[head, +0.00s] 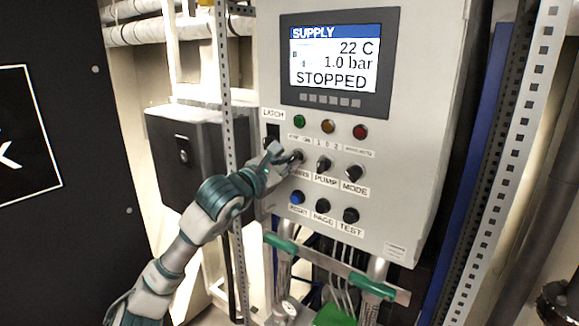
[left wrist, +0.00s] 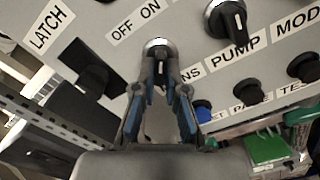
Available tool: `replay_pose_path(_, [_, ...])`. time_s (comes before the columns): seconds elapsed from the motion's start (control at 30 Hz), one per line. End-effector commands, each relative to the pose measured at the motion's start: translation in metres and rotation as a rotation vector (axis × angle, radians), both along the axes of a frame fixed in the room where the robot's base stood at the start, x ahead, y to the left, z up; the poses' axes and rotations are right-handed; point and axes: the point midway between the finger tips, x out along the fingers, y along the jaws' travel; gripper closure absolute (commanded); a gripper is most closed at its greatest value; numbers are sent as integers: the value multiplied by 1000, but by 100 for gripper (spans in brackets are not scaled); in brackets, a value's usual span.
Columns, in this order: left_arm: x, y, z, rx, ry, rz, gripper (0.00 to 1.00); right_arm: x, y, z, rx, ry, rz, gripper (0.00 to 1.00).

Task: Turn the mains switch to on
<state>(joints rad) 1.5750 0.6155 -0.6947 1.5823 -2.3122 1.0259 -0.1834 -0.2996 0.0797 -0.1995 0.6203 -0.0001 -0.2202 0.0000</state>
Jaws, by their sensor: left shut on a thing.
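The mains switch is a dark rotary knob with a silver collar on the grey control panel (head: 420,130), left of the pump knob. It shows in the head view (head: 298,156) and at the top of the fingers in the left wrist view (left wrist: 157,46). OFF and ON are printed above it, and the MAINS label is partly covered. My left gripper (head: 285,157) reaches in from the lower left, and its fingers (left wrist: 160,85) are shut on the mains switch. My right gripper is not in view.
The pump knob (head: 324,164) and mode knob (head: 354,173) are to the right. Below are a blue button (head: 297,197) and black page and test buttons. A black latch (left wrist: 92,67) is close on the left. The screen (head: 335,60) reads STOPPED. A perforated post (head: 228,100) stands beside the panel.

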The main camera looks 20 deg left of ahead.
Motion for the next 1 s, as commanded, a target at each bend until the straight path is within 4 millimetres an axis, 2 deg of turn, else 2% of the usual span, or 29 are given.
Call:
replay_pose_path(0.03, [-3, 1, 7, 20, -25, 0, 100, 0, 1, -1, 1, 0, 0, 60])
replay_pose_path(0.4, [-3, 1, 7, 137, -67, -2, 100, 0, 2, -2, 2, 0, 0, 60])
replay_pose_path(0.87, [-2, 0, 6, 151, -71, -2, 100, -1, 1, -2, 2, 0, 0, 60])
replay_pose_path(0.9, [-2, 0, 6, 151, -71, -2, 86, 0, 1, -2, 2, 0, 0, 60])
replay_pose_path(1.0, [-2, 0, 6, 151, -68, -2, 64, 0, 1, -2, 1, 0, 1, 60])
